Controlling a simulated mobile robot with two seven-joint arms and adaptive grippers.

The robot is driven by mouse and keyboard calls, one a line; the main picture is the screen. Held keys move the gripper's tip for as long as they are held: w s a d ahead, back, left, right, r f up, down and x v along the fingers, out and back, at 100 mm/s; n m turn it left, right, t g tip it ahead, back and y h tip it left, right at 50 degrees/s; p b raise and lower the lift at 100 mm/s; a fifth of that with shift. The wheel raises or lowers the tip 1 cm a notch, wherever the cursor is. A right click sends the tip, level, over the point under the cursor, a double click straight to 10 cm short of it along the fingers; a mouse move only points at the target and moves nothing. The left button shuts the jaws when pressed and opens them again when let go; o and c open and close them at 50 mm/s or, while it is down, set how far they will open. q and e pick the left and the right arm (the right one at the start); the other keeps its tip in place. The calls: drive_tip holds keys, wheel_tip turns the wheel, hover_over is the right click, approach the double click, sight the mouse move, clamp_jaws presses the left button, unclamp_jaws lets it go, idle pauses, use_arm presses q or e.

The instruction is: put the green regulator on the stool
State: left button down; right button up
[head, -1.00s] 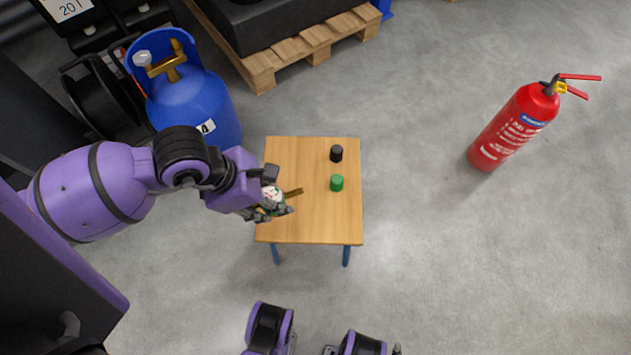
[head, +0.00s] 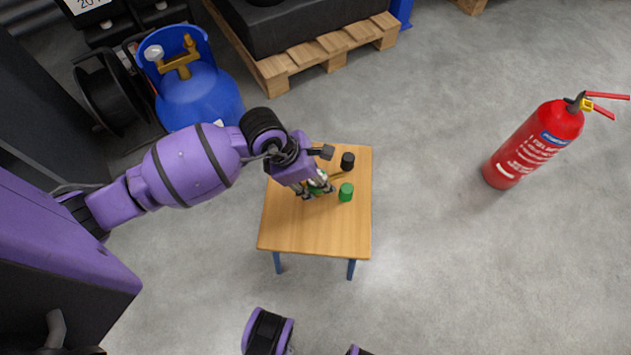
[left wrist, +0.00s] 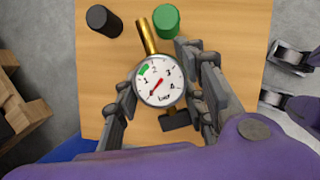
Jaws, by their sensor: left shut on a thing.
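My left gripper (head: 318,188) is above the stool (head: 305,232), near its middle. It is shut on the green regulator (head: 319,180), which is mostly hidden by the fingers in the head view. In the left wrist view the regulator (left wrist: 160,80) sits between the fingers (left wrist: 158,88), with a round white dial, a green patch and a brass stem pointing toward the top. I cannot tell whether it touches the wooden top (left wrist: 230,30). My right gripper is not in view.
A green cylinder (head: 346,192) and a black cylinder (head: 347,161) stand on the stool, close to the regulator's stem side. The stool's front half is clear. A blue gas bottle (head: 200,98) stands behind left, a red extinguisher (head: 535,145) on the floor at right, a pallet (head: 330,48) behind.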

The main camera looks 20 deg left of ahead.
use_arm(q)
drive_tip(key=shift+s+f, duration=0.1)
drive_tip(key=shift+f, duration=0.8)
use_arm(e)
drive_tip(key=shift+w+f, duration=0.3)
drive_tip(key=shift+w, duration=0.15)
use_arm(q)
drive_tip(key=c, duration=1.1)
unclamp_jaws()
drive_tip(key=shift+f, duration=0.15)
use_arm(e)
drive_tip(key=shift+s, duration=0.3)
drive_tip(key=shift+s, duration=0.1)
use_arm(q)
drive_tip(key=shift+r, duration=0.2)
drive_tip(key=p+v, duration=0.2)
drive_tip(key=v, duration=0.8)
drive_tip(key=shift+r, duration=0.25)
drive_tip(key=shift+s+a+r+p, duration=0.25)
drive_tip(key=shift+r+p, duration=0.05)
drive_tip(key=shift+r, duration=0.3)
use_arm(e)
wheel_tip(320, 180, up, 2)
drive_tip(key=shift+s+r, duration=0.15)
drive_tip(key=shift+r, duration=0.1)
